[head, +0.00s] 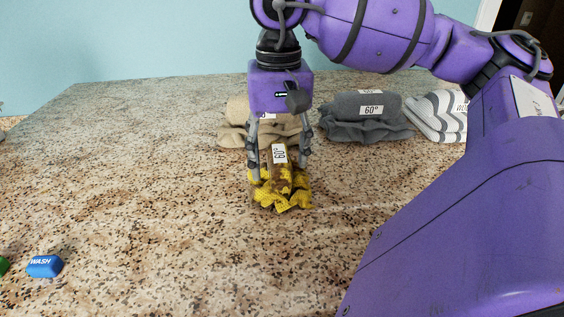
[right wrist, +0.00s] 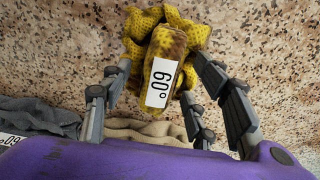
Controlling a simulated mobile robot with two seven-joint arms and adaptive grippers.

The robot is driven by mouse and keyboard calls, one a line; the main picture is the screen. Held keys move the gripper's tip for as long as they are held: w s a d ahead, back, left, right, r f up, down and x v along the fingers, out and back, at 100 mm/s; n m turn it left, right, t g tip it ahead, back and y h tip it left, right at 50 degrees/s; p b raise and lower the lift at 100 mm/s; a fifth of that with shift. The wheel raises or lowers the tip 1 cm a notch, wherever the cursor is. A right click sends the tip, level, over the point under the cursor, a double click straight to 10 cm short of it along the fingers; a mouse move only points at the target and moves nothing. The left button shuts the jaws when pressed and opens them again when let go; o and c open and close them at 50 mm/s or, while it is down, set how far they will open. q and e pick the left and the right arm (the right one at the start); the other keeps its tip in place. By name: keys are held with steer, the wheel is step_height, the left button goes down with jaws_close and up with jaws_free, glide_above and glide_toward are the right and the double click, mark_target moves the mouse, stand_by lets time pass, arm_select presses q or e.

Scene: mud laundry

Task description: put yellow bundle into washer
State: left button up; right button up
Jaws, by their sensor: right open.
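The yellow bundle (head: 283,191), with brown stains and a white "60°" label, lies on the speckled counter in the middle of the head view. It also shows at the top middle of the right wrist view (right wrist: 165,42). My right gripper (head: 281,172) points down over the bundle, its fingers apart on either side of it. In the right wrist view the open fingers (right wrist: 155,108) straddle the labelled part; whether they touch it I cannot tell. My left gripper is not in view. The washer is not in view.
Behind the gripper lies a beige bundle (head: 233,134). To its right are a grey bundle (head: 366,128) labelled "60°" and a white striped bundle (head: 436,118). A blue "WASH" piece (head: 44,266) lies front left, beside a partly seen green one. The counter's left side is mostly clear.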

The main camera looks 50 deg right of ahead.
steer(key=shift+f, duration=0.4)
steer(key=shift+c, duration=0.3)
steer(key=c, duration=1.3)
